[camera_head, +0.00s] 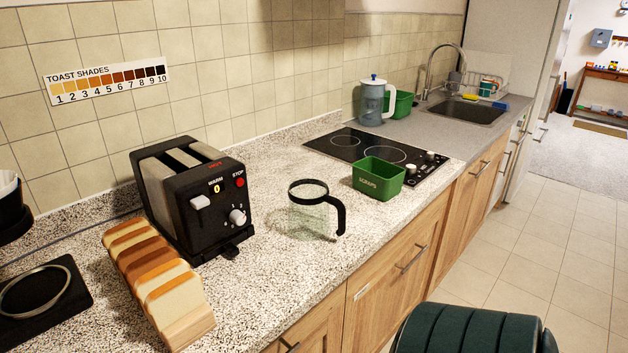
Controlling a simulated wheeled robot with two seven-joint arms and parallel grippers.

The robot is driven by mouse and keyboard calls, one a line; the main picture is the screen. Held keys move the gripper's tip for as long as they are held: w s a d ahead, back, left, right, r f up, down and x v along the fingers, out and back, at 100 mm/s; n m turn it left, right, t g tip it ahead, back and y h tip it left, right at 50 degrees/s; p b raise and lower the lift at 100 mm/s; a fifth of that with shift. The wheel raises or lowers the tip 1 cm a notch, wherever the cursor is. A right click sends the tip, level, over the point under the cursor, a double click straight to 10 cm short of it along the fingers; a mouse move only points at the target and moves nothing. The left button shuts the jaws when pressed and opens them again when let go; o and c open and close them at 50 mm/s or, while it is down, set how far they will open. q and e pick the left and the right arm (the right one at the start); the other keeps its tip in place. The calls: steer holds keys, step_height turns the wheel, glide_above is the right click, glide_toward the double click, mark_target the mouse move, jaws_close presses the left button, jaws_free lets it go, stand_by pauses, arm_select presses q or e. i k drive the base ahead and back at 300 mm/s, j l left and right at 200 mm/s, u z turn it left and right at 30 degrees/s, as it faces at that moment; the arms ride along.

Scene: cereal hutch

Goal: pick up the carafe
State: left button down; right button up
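The carafe (312,218) is clear glass with a black rim band and a black handle. It stands upright on the speckled counter, right of the toaster, with its handle toward the right. It looks empty. Neither of my grippers shows in the head view, and nothing touches the carafe.
A black toaster (195,195) and a row of bread slices (160,270) are left of the carafe. A pitcher (372,102) stands farther back. The counter (300,262) in front of the carafe is clear.

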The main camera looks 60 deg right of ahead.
mark_target(310, 199)
steer(key=z, duration=1.75)
steer(key=i+l+u, duration=0.2)
steer(key=l, duration=1.1)
steer(key=l+u, duration=0.2)
steer(key=l, duration=1.1)
